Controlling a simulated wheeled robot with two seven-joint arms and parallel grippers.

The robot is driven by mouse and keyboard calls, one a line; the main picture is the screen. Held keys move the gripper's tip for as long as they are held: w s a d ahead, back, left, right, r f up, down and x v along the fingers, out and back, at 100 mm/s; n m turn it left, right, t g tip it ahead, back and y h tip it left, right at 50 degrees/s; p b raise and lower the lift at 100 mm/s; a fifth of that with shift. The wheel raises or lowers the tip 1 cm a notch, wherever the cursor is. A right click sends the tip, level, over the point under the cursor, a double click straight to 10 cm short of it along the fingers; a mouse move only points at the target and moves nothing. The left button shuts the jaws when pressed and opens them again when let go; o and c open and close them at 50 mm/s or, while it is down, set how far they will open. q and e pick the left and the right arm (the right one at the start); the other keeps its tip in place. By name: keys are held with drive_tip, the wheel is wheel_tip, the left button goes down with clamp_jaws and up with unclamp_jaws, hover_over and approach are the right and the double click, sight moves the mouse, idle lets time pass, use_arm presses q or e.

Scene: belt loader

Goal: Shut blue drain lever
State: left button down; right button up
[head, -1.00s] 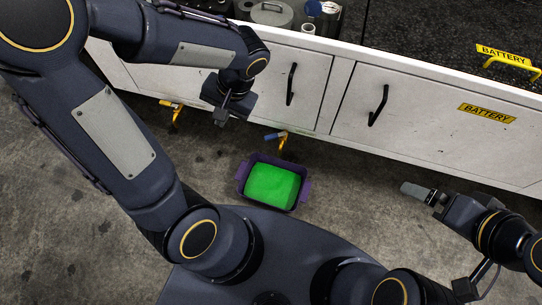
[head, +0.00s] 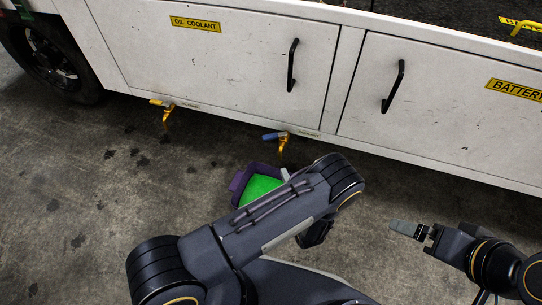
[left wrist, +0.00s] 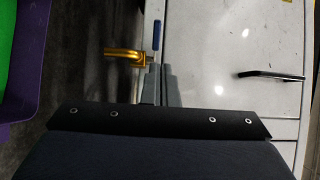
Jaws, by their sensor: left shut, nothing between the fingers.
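The blue drain lever (head: 272,136) sits on a brass drain valve (head: 283,146) under the cabinet's lower edge. Its handle points left in the head view, crosswise to the downward spout. The left wrist view shows the blue handle (left wrist: 156,37) just beyond my left fingertips (left wrist: 166,72), with the brass valve (left wrist: 138,58) to their left. My left gripper is shut and empty; contact with the lever cannot be told. In the head view my left arm hides most of this gripper. My right gripper (head: 405,228) is at the right, away from the valve.
A purple basin (head: 238,183) with green liquid (head: 258,188) stands on the floor below the spout, partly behind my left arm. A yellow-handled drain valve (head: 163,104) is farther left. Cabinet doors have black handles (head: 292,65). A wheel (head: 52,60) is at far left.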

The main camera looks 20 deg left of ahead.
sight(271, 139)
use_arm(q)
drive_tip(key=b+x, duration=0.1)
drive_tip(key=x, duration=0.3)
drive_tip(key=b+x, duration=0.1)
drive_tip(key=x, duration=0.3)
drive_tip(key=b+x, duration=0.2)
drive_tip(key=x, duration=0.2)
drive_tip(key=shift+w+f, duration=0.4)
drive_tip(key=shift+w+a+r, duration=0.1)
drive_tip(key=shift+w+a, duration=0.2)
drive_tip(key=shift+w, duration=0.1)
